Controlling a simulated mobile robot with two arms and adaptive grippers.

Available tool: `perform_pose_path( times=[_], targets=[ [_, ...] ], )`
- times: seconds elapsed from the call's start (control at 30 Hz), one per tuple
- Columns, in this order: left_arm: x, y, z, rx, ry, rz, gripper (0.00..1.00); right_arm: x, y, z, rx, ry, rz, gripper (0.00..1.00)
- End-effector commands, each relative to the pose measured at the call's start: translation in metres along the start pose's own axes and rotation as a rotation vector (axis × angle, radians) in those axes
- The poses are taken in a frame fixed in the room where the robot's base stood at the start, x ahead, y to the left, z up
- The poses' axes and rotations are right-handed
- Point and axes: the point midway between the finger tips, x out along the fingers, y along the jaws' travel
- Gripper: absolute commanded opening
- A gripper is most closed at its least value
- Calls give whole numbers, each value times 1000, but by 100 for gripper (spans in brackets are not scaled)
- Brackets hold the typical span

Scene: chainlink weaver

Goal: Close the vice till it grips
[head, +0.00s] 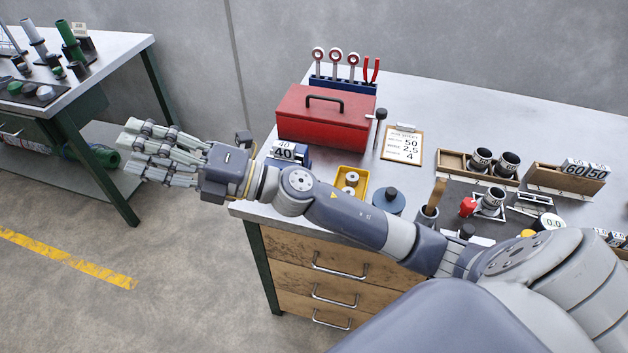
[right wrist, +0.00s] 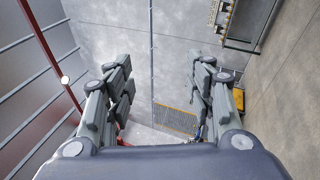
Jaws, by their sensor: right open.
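My right gripper (head: 160,155) reaches out to the left, past the left end of the workbench, over the open floor. In the right wrist view its fingers (right wrist: 158,100) stand wide apart with nothing between them. No vice shows clearly in either view. A blue item with a white label reading 40 (head: 284,151) sits at the bench's left end, partly hidden behind my right wrist and forearm. I cannot tell whether it is the vice or how its parts stand. My left gripper is not in view.
The bench holds a red toolbox (head: 325,117), a yellow tray (head: 362,185), a clipboard (head: 402,146) and wooden trays with metal cylinders (head: 478,171). My right arm crosses above its front left. Another bench (head: 115,47) stands far left; bare floor (head: 190,260) lies between.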

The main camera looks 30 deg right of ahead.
Motion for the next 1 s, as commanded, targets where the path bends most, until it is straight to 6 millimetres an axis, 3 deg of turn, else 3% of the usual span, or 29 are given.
perform_pose_path(
  times=[0.13,0.27,0.37,0.43,0.53,0.7,0.8,1.0],
  targets=[
    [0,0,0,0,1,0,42,0,-28,-37,-287,359,-122,50],
    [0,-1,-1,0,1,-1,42,-29,-72,-42,-503,653,-303,50],
    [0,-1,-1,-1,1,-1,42,-68,-106,-21,-640,857,-489,50],
    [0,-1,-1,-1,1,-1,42,-101,-123,6,-716,984,-644,50],
    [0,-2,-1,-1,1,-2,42,-155,-134,55,-782,1135,-889,50],
    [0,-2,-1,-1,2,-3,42,-236,-115,131,-789,1285,-1264,50],
    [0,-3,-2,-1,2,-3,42,-265,-99,157,-763,1323,-1405,50],
    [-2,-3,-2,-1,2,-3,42,-287,-92,170,-733,1347,-1496,50]
  ],
)
